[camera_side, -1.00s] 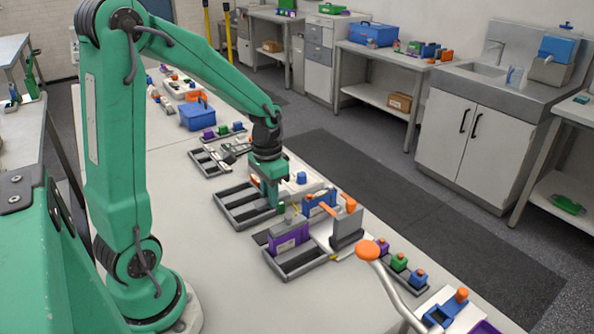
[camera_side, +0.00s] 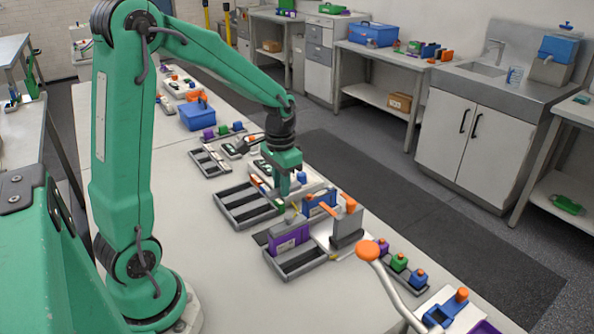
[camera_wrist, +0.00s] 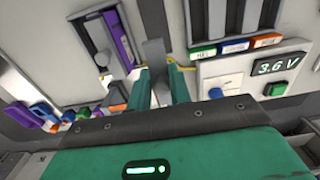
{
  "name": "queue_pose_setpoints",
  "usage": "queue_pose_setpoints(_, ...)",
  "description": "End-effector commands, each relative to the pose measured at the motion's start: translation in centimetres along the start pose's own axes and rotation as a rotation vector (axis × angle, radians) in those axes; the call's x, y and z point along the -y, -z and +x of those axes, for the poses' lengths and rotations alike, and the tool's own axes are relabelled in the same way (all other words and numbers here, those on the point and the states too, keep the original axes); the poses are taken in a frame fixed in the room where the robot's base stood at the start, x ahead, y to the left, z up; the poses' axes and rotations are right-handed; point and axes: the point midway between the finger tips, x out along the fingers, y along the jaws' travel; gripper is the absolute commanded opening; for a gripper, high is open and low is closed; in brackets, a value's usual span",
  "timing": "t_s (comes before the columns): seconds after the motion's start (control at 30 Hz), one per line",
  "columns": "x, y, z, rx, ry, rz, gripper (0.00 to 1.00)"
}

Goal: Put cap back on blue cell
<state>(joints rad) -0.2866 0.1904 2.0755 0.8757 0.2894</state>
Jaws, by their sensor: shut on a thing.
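A blue cell block (camera_side: 318,202) stands in the side view behind a purple cell block (camera_side: 290,238), with orange parts beside it. I cannot tell whether its top is bare. My gripper (camera_side: 284,192) points down over the bench, left of and behind the blue block and apart from it. In the wrist view my gripper's fingers (camera_wrist: 159,72) are close together with a narrow gap. A purple block (camera_wrist: 118,40) in a grey holder lies ahead and left of the fingers there.
An instrument panel reading 3.6 V (camera_wrist: 276,64) is right of the fingers. A grey upright stand (camera_side: 347,227) is right of the blue block. Several coloured blocks (camera_side: 399,262) line the right.

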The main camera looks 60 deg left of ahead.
Motion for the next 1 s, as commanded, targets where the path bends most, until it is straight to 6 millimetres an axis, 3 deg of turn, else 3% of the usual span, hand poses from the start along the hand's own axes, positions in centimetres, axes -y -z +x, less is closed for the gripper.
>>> queue_pose_setpoints(0.3, -0.6, 6.0, -2.5, -0.001, 0.0, 0.0, 0.0)
queue_pose_setpoints(0.5, -1.2, 8.7, -3.8, -0.001, 0.0, -0.002, 0.0)
queue_pose_setpoints(0.7, -1.5, 9.9, -4.4, 0.0, 0.0, -0.003, 0.0)
queue_pose_setpoints(1.0, -1.5, 10.1, -4.4, 0.0, 0.0, -0.003, 0.0)
